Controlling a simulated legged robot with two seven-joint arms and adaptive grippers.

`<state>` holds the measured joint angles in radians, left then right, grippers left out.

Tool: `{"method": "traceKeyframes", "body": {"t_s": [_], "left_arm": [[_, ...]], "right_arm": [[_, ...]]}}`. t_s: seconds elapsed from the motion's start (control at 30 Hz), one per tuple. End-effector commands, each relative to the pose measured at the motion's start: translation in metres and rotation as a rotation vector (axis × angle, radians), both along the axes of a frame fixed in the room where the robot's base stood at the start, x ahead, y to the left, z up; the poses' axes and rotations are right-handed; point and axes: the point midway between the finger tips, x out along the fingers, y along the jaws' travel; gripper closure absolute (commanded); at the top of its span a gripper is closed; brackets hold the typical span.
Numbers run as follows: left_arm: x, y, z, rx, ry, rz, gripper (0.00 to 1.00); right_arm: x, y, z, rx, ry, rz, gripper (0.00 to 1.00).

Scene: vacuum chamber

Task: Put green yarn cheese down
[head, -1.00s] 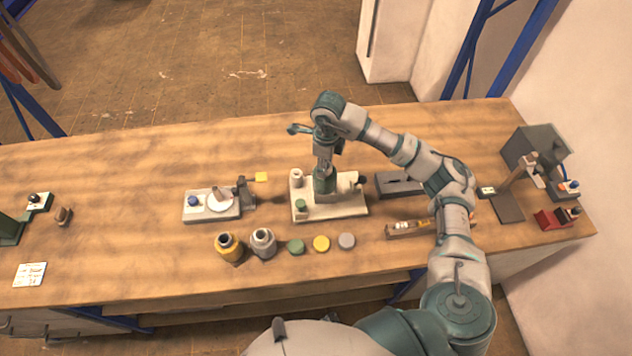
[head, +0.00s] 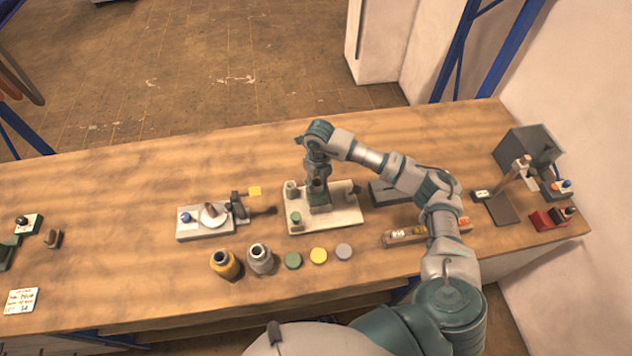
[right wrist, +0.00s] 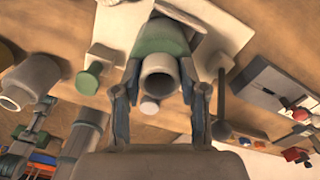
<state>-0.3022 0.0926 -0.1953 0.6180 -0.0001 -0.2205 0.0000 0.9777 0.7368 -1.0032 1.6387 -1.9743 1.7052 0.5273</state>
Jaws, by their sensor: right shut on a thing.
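The green yarn cheese (right wrist: 160,62) is a bottle-like green body with a grey open neck, seen between the fingers in the right wrist view. My right gripper (right wrist: 160,100) is shut on it. In the head view, my right gripper (head: 318,188) points down over the white fixture plate (head: 345,217), with the green piece low between the fingers. Whether its base touches the plate is hidden. A yellow bottle (head: 226,265) and a grey bottle (head: 261,260) stand upright in front of the plate. My left gripper is not in view.
Green (head: 293,261), yellow (head: 319,256) and grey (head: 344,251) discs lie in a row before the plate. The plate carries small posts, one with a green top (head: 296,217). A white device (head: 208,228) stands to the left. The table's left middle is clear.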

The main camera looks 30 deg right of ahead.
Motion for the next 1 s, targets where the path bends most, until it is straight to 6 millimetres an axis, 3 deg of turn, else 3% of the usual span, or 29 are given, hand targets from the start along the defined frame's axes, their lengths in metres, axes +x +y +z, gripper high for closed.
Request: {"method": "traceKeyframes", "body": {"t_s": [0.23, 0.27, 0.33, 0.37, 0.77, 1.0], "left_arm": [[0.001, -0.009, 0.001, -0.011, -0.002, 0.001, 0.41], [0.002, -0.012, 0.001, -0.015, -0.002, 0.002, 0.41], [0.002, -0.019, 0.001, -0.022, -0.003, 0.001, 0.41], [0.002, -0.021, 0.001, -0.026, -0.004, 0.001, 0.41], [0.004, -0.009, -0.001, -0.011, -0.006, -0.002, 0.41], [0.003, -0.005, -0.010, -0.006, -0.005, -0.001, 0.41]], "right_arm": [[0.000, 0.001, -0.007, -0.002, -0.002, 0.000, 1.00], [0.000, 0.001, -0.007, -0.002, -0.001, 0.000, 0.53], [0.000, 0.002, -0.007, -0.003, -0.001, 0.000, 0.35], [0.000, 0.002, -0.007, -0.003, -0.001, 0.000, 0.33], [0.001, 0.002, 0.002, -0.003, -0.004, 0.000, 0.33], [0.001, -0.001, 0.050, -0.001, -0.006, 0.001, 0.33]]}}
